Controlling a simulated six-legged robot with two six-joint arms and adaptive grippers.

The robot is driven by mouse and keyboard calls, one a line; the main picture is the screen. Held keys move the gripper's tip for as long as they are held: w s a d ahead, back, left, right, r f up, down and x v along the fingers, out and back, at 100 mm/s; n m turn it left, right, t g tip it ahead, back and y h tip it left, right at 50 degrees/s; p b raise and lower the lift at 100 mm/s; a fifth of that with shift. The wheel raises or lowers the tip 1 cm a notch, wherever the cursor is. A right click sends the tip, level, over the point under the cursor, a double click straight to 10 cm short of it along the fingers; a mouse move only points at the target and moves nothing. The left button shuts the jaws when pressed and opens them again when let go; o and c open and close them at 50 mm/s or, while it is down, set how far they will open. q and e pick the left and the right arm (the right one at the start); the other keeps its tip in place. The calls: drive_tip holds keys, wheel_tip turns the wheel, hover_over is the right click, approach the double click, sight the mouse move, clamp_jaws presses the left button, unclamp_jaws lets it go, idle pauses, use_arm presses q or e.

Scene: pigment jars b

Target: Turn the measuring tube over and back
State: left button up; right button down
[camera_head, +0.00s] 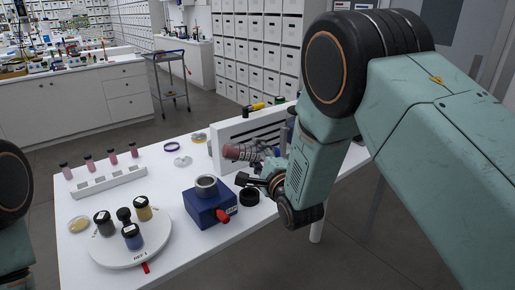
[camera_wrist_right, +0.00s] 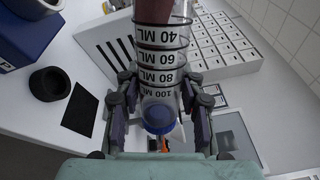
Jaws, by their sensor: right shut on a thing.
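The measuring tube (camera_head: 240,152) is clear with black marks. It lies roughly level above the table in the head view, with its reddish contents at the left end. In the right wrist view the tube (camera_wrist_right: 160,75) shows marks from 40 to 100 ML and a blue end (camera_wrist_right: 158,118) nearest the camera. My right gripper (camera_head: 262,178) is shut on the tube, and its fingers (camera_wrist_right: 160,92) sit on both sides of it. The tube's far end is cut off in the wrist view. My left gripper is out of view; only part of that arm shows.
A blue block (camera_head: 205,207) with a grey ring and red knob stands below and left of the tube. A black ring (camera_head: 249,197) lies beside it. A slotted white panel (camera_head: 222,135) stands behind. A round tray (camera_head: 105,254) holds several jars. A white rack (camera_head: 108,181) is at left.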

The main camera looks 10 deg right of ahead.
drive_tip(key=shift+a+f+m+p, duration=0.15)
drive_tip(key=shift+m+p, duration=0.15)
drive_tip(key=shift+m, duration=0.9)
drive_tip(key=m, duration=0.2)
drive_tip(key=shift+w+a+f+m+p, duration=0.1)
drive_tip(key=shift+w+f+m+p, duration=0.1)
drive_tip(key=shift+f+m+p, duration=0.2)
drive_tip(key=shift+m, duration=0.3)
drive_tip(key=shift+s+a, duration=0.1)
drive_tip(key=shift+s, duration=0.15)
drive_tip(key=shift+w+f, duration=0.1)
drive_tip(key=shift+w, duration=0.15)
